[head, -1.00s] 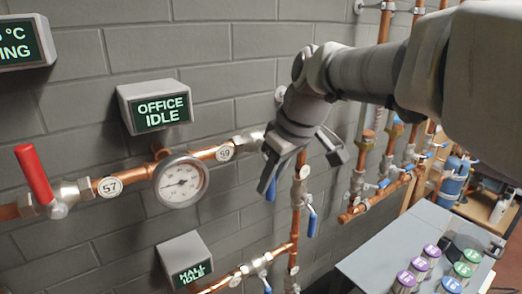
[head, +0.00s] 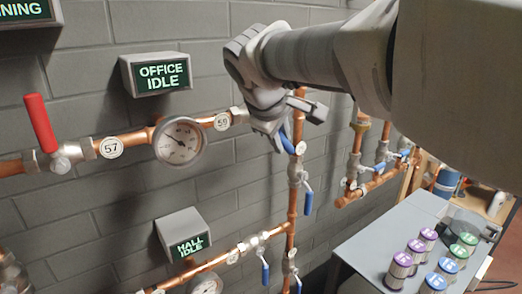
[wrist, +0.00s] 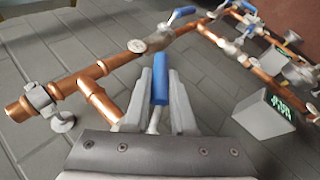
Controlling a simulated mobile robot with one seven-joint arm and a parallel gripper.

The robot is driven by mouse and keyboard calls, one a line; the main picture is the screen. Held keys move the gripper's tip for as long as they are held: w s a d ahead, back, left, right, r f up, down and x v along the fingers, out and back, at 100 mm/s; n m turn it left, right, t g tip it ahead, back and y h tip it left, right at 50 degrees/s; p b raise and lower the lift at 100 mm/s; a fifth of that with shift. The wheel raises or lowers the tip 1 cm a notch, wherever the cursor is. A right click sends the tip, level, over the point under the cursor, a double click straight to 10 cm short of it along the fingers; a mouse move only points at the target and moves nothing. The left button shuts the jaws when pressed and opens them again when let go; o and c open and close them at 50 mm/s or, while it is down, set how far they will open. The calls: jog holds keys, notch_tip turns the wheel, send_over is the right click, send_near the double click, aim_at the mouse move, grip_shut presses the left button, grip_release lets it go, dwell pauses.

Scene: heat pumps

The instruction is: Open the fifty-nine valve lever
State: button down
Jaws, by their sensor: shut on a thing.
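The pipe tag 59 (head: 222,122) sits on the copper pipe, just left of the valve whose body is mostly hidden behind my gripper (head: 290,128). My gripper is shut on this valve's blue lever (head: 287,142), of which a short piece shows below the jaws in the head view. In the wrist view the blue lever (wrist: 160,78) stands between the two fingers, pointing away from the palm. In the head view the lever slants down and to the right.
A gauge (head: 179,141) and the red lever (head: 40,123) by tag 57 (head: 111,147) are to the left. Another blue lever (head: 308,198) hangs close below my gripper. The OFFICE IDLE box (head: 157,75) is above the pipe. A grey table (head: 365,245) with lidded jars stands at right.

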jog(key=h+b, duration=0.1)
jog(key=t+b, duration=0.1)
jog(key=b, duration=0.1)
jog(key=d+t+h+b, duration=0.1)
jog(key=b, duration=0.1)
jog(key=shift+w+r+n+h, duration=0.3)
jog(key=shift+w+n, duration=0.05)
jog(key=shift+n, duration=0.05)
jog(key=t+h+b, duration=0.1)
jog(key=b, duration=0.1)
jog(key=r+t+b, duration=0.1)
jog(key=b, duration=0.1)
jog(key=shift+w+d+r+n+h, duration=0.15)
jog(key=shift+d+n+h, duration=0.1)
jog(key=shift+n+h, duration=0.15)
jog(key=r+t+h+b, duration=0.1)
jog(key=b, duration=0.2)
jog(key=shift+w+d+r+n+t+h, duration=0.1)
jog(key=shift+r+n+t+h, duration=0.2)
jog(key=shift+n+t, duration=0.1)
jog(key=shift+r+t+h+b, duration=0.4)
jog(key=shift+r+b, duration=0.1)
jog(key=shift+b, duration=0.5)
jog(key=shift+d, duration=0.1)
jog(key=c, duration=0.8)
grip_release()
jog(key=shift+o, duration=0.2)
